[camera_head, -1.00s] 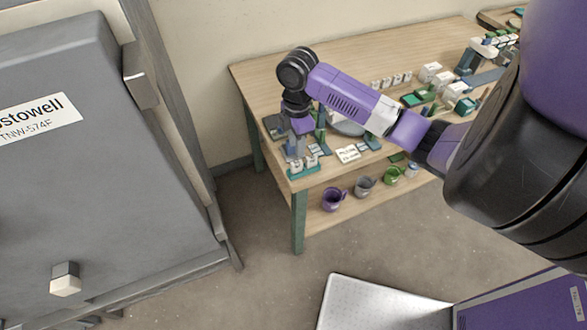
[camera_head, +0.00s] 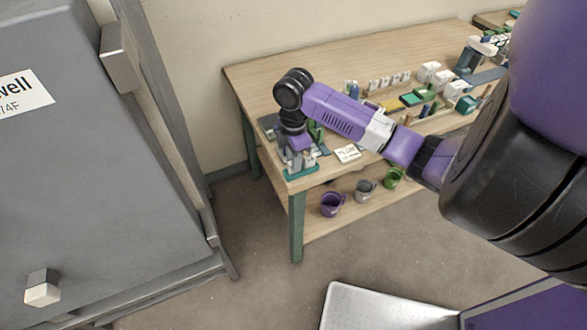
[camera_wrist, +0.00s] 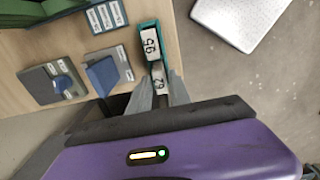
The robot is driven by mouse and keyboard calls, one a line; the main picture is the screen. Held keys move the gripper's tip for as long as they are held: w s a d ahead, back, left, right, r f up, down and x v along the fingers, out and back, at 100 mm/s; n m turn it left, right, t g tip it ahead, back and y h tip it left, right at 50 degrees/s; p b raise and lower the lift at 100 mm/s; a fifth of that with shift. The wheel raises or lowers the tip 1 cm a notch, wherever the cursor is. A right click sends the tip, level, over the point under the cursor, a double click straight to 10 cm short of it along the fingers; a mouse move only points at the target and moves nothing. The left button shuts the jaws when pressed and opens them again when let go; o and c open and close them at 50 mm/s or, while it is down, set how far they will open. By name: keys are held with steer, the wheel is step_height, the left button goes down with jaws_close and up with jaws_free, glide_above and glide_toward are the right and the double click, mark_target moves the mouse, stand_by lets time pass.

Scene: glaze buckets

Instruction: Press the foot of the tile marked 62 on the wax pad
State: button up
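The tile marked 62 (camera_wrist: 158,82) is white and stands in a small teal rack (camera_wrist: 155,26) at the table's corner. My gripper (camera_wrist: 160,77) has one grey finger on each side of this tile. The fingers look open, and I cannot tell whether they touch it. A second white tile (camera_wrist: 150,45), its number like 56 or 95, stands beside it in the rack. In the head view my gripper (camera_head: 297,155) is low over the rack (camera_head: 302,172). Left of it in the wrist view are a grey pad with a blue piece (camera_wrist: 52,84) and a blue square pad (camera_wrist: 106,72); I cannot tell which is wax.
A labelled card (camera_head: 347,153) lies on the wooden table (camera_head: 255,78). Several white blocks and green trays stand farther back. Purple (camera_head: 332,204), grey (camera_head: 365,190) and green (camera_head: 392,178) mugs are on the lower shelf. A grey cabinet (camera_head: 90,180) stands at left.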

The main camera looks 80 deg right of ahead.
jaws_close()
steer(key=shift+r, duration=0.1)
steer(key=shift+r+p, duration=2.95)
steer(key=shift+r, duration=0.75)
